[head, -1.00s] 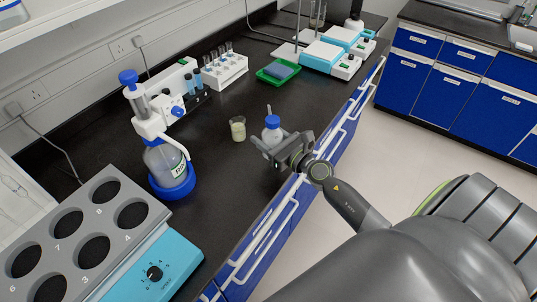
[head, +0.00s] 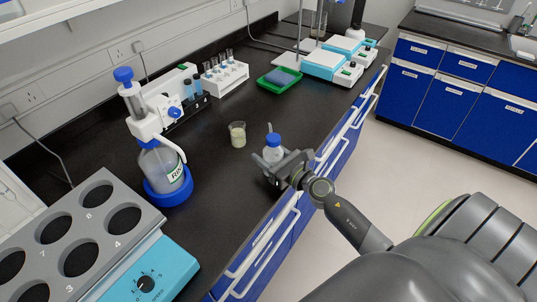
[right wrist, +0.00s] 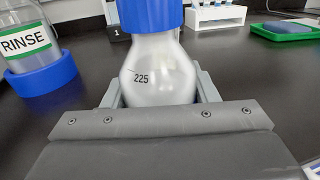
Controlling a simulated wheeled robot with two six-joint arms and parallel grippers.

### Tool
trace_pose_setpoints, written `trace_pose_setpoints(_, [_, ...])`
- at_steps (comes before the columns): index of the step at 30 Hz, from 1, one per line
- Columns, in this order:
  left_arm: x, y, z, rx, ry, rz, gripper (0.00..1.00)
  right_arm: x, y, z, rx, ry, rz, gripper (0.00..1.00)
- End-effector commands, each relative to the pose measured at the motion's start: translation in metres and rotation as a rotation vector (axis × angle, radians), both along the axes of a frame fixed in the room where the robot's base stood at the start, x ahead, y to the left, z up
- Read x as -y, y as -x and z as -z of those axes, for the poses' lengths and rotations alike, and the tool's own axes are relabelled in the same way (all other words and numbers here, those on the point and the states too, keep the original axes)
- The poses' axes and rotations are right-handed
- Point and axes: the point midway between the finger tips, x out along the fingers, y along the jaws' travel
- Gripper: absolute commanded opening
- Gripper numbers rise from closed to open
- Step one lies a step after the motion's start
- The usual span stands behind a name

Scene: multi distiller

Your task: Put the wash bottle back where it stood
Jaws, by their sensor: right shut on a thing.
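The wash bottle (head: 273,152) is a whitish bottle with a blue cap and a thin spout, at the front part of the black bench. My right gripper (head: 276,170) is shut around its body. In the right wrist view the wash bottle (right wrist: 158,75) stands upright between the fingers of the gripper (right wrist: 160,98), with "225" marked on it. The fingers and palm hide its base, so I cannot tell whether it touches the bench. My left gripper is not in view.
A small beaker (head: 238,134) stands just left of the wash bottle. A dispenser bottle labelled RINSE (head: 163,165) stands in a blue ring further left. A grey block with round wells (head: 75,240) is at the front left. A green tray (head: 279,79) lies behind.

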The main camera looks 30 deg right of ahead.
Motion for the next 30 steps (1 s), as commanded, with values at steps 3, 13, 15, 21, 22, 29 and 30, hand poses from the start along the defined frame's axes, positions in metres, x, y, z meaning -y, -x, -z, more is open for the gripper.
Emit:
trace_pose_setpoints(3, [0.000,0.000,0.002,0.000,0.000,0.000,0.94,0.000,0.000,0.002,0.000,0.000,0.000,0.61])
trace_pose_setpoints(13, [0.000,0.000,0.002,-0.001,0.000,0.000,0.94,0.000,0.000,0.002,0.000,0.000,0.000,0.75])
trace_pose_setpoints(15, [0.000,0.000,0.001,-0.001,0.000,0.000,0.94,0.000,0.000,0.001,0.000,0.000,0.000,0.75])
trace_pose_setpoints(21, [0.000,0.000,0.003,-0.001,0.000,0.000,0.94,0.003,0.014,0.001,-0.003,0.003,0.000,0.75])
trace_pose_setpoints(22, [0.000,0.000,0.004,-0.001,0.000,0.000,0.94,0.004,0.019,0.001,-0.002,0.002,0.000,0.75])
trace_pose_setpoints(29, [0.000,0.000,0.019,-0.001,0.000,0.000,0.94,0.013,0.065,0.004,-0.002,0.004,-0.001,0.75])
trace_pose_setpoints(30, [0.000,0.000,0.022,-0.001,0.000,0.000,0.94,0.014,0.073,0.003,-0.002,0.004,-0.001,0.75])
